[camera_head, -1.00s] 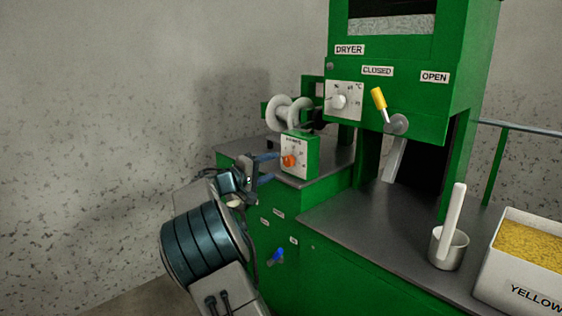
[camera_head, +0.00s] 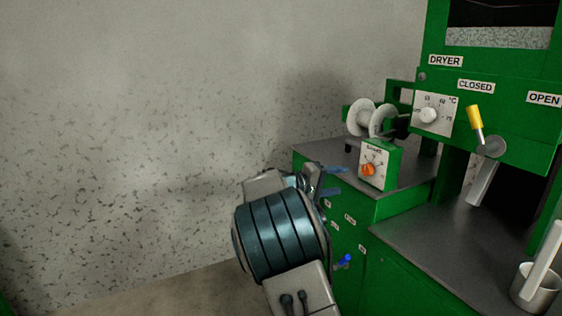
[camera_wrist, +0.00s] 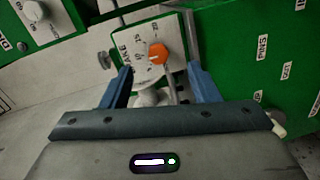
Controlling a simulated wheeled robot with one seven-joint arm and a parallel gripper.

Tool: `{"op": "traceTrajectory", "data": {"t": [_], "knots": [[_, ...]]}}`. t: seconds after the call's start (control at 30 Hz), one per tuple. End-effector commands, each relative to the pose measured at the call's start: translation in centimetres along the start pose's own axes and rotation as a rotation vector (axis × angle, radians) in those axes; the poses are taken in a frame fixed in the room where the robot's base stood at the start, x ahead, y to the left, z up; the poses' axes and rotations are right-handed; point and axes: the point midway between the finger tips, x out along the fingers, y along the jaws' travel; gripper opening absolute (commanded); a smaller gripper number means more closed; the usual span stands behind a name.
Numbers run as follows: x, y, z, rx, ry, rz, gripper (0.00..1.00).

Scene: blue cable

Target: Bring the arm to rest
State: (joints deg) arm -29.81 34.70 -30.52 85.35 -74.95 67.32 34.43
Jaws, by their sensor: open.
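My gripper (camera_head: 334,180) is in the middle of the head view, its two blue fingers apart and pointing right toward a green box with an orange knob (camera_head: 368,170). Nothing shows between the fingers in the head view. In the wrist view my gripper (camera_wrist: 162,84) is open, with the orange knob (camera_wrist: 158,54) beyond the fingertips and apart from them. The white dial plate (camera_wrist: 140,48) around the knob shows there too. My arm reaches up from the bottom of the head view.
A white spool (camera_head: 370,118) stands behind the box on the green machine's grey top. The dryer (camera_head: 500,95) has a yellow-tipped lever (camera_head: 475,118). A metal cup (camera_head: 535,288) stands at the lower right. A blue valve handle (camera_head: 345,260) sits low on the front. Left of my arm is open room before the wall.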

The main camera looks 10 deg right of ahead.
Motion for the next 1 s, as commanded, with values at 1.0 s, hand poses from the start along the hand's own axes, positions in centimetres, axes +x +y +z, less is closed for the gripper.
{"op": "traceTrajectory", "data": {"t": [1.0], "knots": [[-16.9,20.7,24.9,0.209,-0.206,-1.201,0.55]]}}
